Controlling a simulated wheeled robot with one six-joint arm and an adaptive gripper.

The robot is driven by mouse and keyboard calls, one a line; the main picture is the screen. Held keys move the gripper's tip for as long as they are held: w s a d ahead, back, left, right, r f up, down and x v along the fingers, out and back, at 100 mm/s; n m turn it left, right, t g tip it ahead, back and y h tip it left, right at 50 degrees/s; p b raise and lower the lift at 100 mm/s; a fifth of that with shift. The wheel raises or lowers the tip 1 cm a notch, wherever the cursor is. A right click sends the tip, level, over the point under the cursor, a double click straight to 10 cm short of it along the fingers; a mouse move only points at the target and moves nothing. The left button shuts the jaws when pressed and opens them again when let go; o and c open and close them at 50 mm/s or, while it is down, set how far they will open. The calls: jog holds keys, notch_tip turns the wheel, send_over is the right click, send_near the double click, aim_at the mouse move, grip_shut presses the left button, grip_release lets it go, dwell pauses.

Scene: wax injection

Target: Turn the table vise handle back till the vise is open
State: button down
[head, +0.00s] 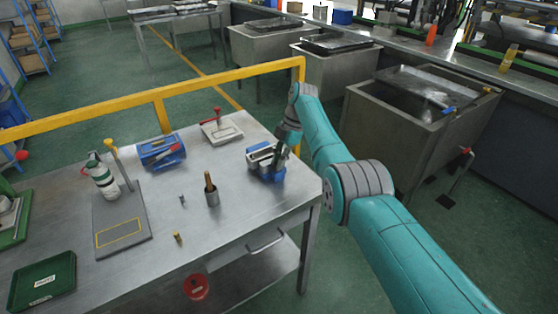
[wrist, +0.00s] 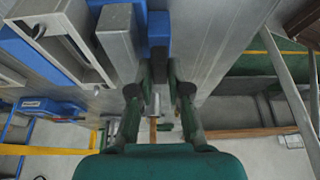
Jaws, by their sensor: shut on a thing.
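The table vise (head: 264,172), blue with grey metal jaws, stands at the right end of the steel table. In the wrist view its blue body (wrist: 158,28) and a grey block lie ahead of my gripper. My gripper (head: 284,148) is at the vise's right side, reaching down from the arm. In the wrist view my gripper (wrist: 157,108) has its dark green fingers closed around the vise handle (wrist: 153,105), a thin pale bar that shows between them. Most of the handle is hidden by the fingers. The exact gap between the vise jaws is unclear.
The steel table (head: 235,220) also holds a cup with a brown-handled tool (head: 212,192), a blue box (head: 161,151), a red-handled plate (head: 221,130) and a grey board (head: 120,220). A yellow rail (head: 215,78) runs behind it. Steel tanks (head: 410,125) stand to the right.

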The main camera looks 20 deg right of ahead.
jog(key=c, duration=1.1)
grip_release()
jog(key=shift+r, duration=0.1)
jog(key=v, duration=0.8)
